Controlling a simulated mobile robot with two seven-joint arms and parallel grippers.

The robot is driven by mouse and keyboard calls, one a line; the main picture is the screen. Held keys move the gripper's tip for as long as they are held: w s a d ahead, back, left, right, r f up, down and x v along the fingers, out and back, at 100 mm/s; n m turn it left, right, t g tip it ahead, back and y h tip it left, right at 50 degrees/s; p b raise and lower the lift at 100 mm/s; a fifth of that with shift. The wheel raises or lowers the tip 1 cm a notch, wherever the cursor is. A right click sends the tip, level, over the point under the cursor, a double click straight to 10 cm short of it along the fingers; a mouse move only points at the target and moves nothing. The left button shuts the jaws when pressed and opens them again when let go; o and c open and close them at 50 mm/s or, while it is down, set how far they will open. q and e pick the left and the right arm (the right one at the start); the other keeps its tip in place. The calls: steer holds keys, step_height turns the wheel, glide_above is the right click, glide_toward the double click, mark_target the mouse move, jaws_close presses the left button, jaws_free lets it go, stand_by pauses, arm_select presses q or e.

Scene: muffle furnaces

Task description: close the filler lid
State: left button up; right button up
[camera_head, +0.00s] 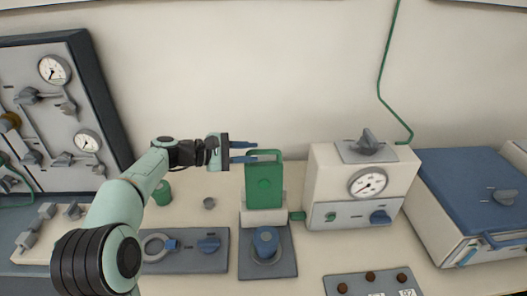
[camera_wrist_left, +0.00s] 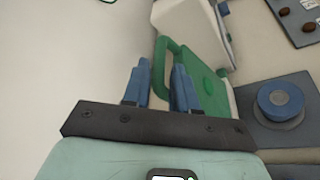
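The green filler lid (camera_head: 264,184) stands upright on a white block behind a round blue knob, with a loop handle (camera_head: 265,153) at its top. In the left wrist view the lid (camera_wrist_left: 207,75) and its handle (camera_wrist_left: 172,46) show just beyond the fingers. My left gripper (camera_head: 256,152) comes in from the left at handle height. Its two blue fingers (camera_wrist_left: 160,80) are apart, with part of the handle showing in the gap between them. I cannot tell whether they touch it. My right gripper is in neither view.
A white box with a dial gauge (camera_head: 368,183) stands close to the right of the lid. The blue knob (camera_head: 266,242) is on a grey plate in front. A gauge panel (camera_head: 55,110) stands at the left, and a blue-topped box (camera_head: 470,190) at the right.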

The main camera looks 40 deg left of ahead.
mark_target(255, 152)
arm_select(q)
steer(key=x, duration=0.5)
jaws_close()
